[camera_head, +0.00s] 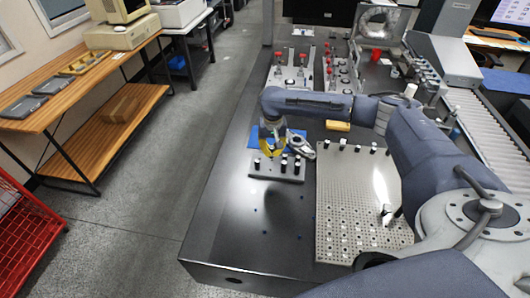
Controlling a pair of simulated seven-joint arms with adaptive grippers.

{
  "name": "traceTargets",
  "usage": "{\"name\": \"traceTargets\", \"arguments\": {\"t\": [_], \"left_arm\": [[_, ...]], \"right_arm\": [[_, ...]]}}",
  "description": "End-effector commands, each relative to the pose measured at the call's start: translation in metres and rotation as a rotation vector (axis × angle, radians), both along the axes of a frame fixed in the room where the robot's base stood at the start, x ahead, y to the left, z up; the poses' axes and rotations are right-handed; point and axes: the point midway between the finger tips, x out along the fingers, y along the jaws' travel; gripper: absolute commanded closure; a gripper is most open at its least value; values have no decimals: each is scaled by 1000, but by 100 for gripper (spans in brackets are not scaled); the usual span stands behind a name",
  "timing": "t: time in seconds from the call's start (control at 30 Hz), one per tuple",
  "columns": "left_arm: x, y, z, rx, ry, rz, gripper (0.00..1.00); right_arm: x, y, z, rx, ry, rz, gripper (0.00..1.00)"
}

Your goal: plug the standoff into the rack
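The rack (262,173) is a dark grey block near the middle of the dark table, with several black-and-white standoffs (284,166) standing upright in it. My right arm comes in from the right and reaches over to the rack. My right gripper (270,150) points down just above and behind the rack's left half. Yellow shows at its fingers. Its fingertips are too small and partly covered to tell whether they are shut or hold a standoff. More black-topped standoffs (357,148) stand along the far edge of the perforated plate. My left gripper is not in view.
The perforated plate (345,215) lies right of the rack, with a dark post (386,210) on it near my forearm. A blue mat (294,141) and a yellow block (338,126) lie behind. Red-topped fixtures (302,62) stand farther back. The table's front left is clear.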

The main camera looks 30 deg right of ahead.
Motion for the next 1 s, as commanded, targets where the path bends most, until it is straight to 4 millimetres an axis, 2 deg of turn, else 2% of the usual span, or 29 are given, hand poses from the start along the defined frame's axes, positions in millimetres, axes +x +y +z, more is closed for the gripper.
{"name": "traceTargets", "arguments": {"t": [0.37, 1.0], "left_arm": [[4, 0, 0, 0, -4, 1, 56], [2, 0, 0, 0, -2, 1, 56]], "right_arm": [[0, -4, -13, -2, 0, -10, 100], [0, -3, -51, -2, 0, -9, 100]]}}
